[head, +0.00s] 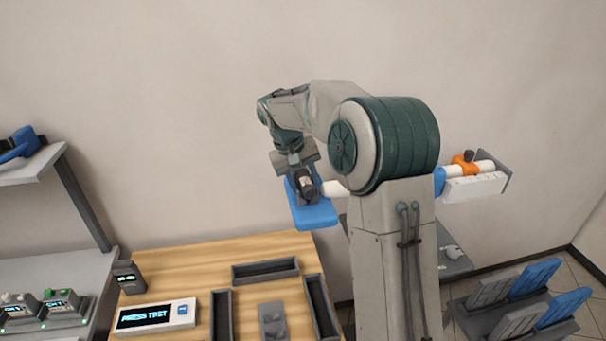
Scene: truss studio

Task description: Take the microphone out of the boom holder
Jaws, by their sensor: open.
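My arm reaches over to the boom, a white horizontal tube (335,188) that runs behind my arm and shows again at the right. My gripper (304,186) is at the boom's left end, just above a blue flat piece (314,214). It is open, but its fingers are small and partly hidden. A short dark cylinder shows among the gripper parts; I cannot tell whether it is the microphone or part of my gripper. The holder cannot be made out clearly, and I cannot tell whether anything lies between the fingers.
An orange clamp (463,164) and a white strip (475,187) sit at the boom's right end. Below is a wooden table (215,262) with dark trays (265,270) and a display box (156,315). Grey shelves (72,258) stand at the left, a rack with blue panels (535,278) at the right.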

